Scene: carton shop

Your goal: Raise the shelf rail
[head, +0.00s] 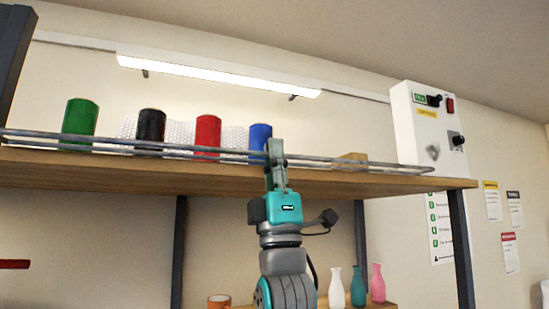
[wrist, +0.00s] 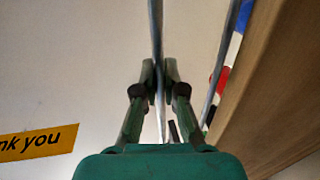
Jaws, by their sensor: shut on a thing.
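The grey metal shelf rail (head: 90,143) runs along the front edge of the wooden shelf (head: 120,177), its bars a little above the board. My gripper (head: 277,152) reaches up from below in front of the shelf, its fingers at the rail near the blue cylinder. In the wrist view the gripper (wrist: 160,78) is shut on one bar of the rail (wrist: 156,35), which passes between the two fingertips. A second bar (wrist: 222,65) shows to the right, closer to the shelf board (wrist: 268,95).
On the shelf stand green (head: 80,118), black (head: 150,126), red (head: 207,131) and blue (head: 260,136) cylinders and a small wooden block (head: 350,159). A white control box (head: 428,125) is at the right end. Small vases (head: 357,287) stand on a lower shelf.

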